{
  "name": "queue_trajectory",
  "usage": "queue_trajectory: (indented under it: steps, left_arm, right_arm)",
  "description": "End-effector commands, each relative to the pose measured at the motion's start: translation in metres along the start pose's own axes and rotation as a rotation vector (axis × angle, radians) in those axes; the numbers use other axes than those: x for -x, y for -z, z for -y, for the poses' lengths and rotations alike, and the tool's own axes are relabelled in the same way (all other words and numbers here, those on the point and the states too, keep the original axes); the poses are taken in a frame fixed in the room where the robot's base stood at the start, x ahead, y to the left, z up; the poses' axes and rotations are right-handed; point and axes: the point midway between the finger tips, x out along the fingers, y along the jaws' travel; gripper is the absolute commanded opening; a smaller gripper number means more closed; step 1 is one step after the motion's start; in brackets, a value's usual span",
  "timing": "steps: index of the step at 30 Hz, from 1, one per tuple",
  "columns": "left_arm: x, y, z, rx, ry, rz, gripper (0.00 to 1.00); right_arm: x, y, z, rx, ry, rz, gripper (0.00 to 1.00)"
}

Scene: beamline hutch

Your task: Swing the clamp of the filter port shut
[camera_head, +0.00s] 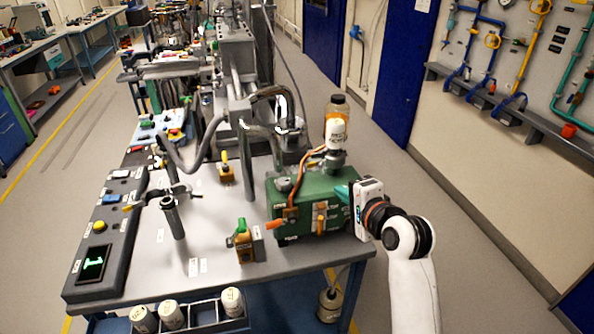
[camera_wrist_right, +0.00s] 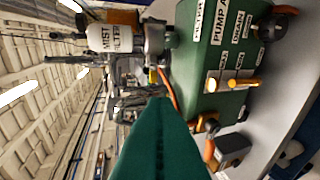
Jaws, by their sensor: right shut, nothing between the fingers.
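The mist filter (camera_head: 337,128), a white-labelled bottle with a dark cap, stands upright on the metal filter port (camera_head: 335,157) on top of the green pump (camera_head: 290,222). In the right wrist view the filter (camera_wrist_right: 108,37) and the metal port (camera_wrist_right: 154,40) appear sideways, beside the pump (camera_wrist_right: 228,100). The clamp is too small to tell apart from the port, so I cannot tell how far it is swung. My right gripper (camera_head: 342,192) is shut and empty at the pump's upper right, below the port. Its green fingers (camera_wrist_right: 157,105) fill the lower middle of the wrist view.
A bench (camera_head: 215,262) carries the pump, a control panel (camera_head: 100,240) with a green display, a clamp stand (camera_head: 173,215) and a small valve block (camera_head: 243,243). An orange cable (camera_head: 303,168) runs from near the port down the pump's left. The floor at right is clear.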

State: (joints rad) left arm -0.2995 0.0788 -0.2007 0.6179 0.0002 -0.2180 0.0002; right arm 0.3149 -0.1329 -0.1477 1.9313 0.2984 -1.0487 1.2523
Motion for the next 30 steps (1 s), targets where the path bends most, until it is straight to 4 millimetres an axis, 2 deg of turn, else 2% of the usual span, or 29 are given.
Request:
queue_trajectory:
  steps: [5,12,18,24,30]
  left_arm:
    - [0.006,-0.001,0.0,0.0,0.0,0.0,0.0]
    - [0.015,-0.002,-0.001,0.0,-0.001,0.0,0.0]
    - [0.023,-0.002,-0.001,0.0,-0.001,-0.001,0.0]
    - [0.028,-0.003,-0.001,-0.001,-0.001,0.0,0.0]
    - [0.029,-0.003,-0.001,-0.001,-0.001,0.0,0.0]
  right_arm:
    - [-0.024,0.0,-0.001,0.0,0.003,-0.001,0.0]
    - [-0.073,0.001,-0.001,0.002,0.005,-0.001,0.0]
    - [-0.107,0.0,-0.004,0.003,0.003,0.0,0.0]
    - [-0.128,0.0,-0.009,0.003,0.002,0.001,0.0]
    - [-0.135,0.0,-0.011,0.002,0.002,0.001,0.0]
